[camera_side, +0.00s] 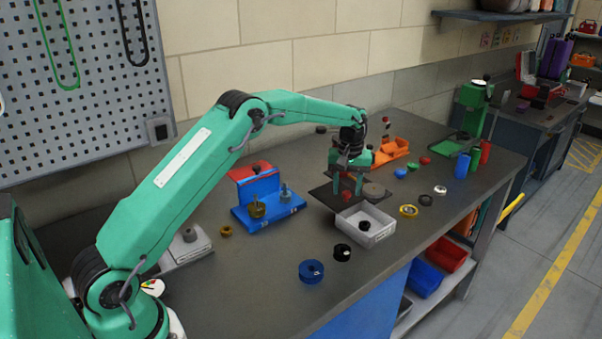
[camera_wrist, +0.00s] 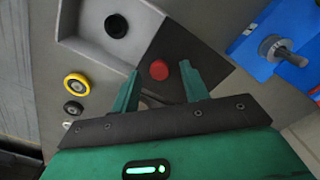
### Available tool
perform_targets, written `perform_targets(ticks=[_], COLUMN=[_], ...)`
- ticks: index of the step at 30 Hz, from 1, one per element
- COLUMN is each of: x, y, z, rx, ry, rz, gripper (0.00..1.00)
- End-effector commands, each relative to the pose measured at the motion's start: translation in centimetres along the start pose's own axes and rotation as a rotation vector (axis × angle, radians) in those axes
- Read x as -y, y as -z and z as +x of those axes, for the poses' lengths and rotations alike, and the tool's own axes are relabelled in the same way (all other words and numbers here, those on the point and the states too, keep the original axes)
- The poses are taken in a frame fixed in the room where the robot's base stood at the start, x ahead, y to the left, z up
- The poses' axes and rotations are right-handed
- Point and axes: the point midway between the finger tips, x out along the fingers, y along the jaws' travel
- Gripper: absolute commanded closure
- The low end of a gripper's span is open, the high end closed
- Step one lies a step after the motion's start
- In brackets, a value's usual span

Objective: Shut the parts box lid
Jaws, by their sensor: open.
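The parts box (camera_side: 381,237) is a pale open-topped box near the middle of the bench. A black round part (camera_wrist: 116,25) lies inside it in the wrist view. The dark flat lid (camera_side: 321,195) extends from the box's far side, leaving the box open; it also shows in the wrist view (camera_wrist: 178,42). A red round knob (camera_wrist: 159,70) sits on the lid. My gripper (camera_side: 347,187) is open just above the lid, with its fingers on either side of the knob. In the wrist view my gripper (camera_wrist: 160,70) shows gaps between both fingers and the knob.
A blue fixture (camera_side: 270,215) with metal pegs stands left of the lid. An orange tray (camera_side: 392,152) lies behind. A yellow ring (camera_side: 409,211) and dark round parts lie right of the box. A blue round part (camera_side: 311,271) and a black one (camera_side: 342,252) lie in front.

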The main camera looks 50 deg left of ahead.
Motion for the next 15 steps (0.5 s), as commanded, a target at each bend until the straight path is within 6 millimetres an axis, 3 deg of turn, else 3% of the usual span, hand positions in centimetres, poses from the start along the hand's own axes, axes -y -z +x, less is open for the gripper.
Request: perform_targets(ticks=[13,15], x=[-0.01,-0.01], y=[0.01,0.01], z=[0.87,0.87], rx=[-0.001,-0.001], ry=[-0.001,-0.001], rz=[0.000,0.000], gripper=[0.55,0.69])
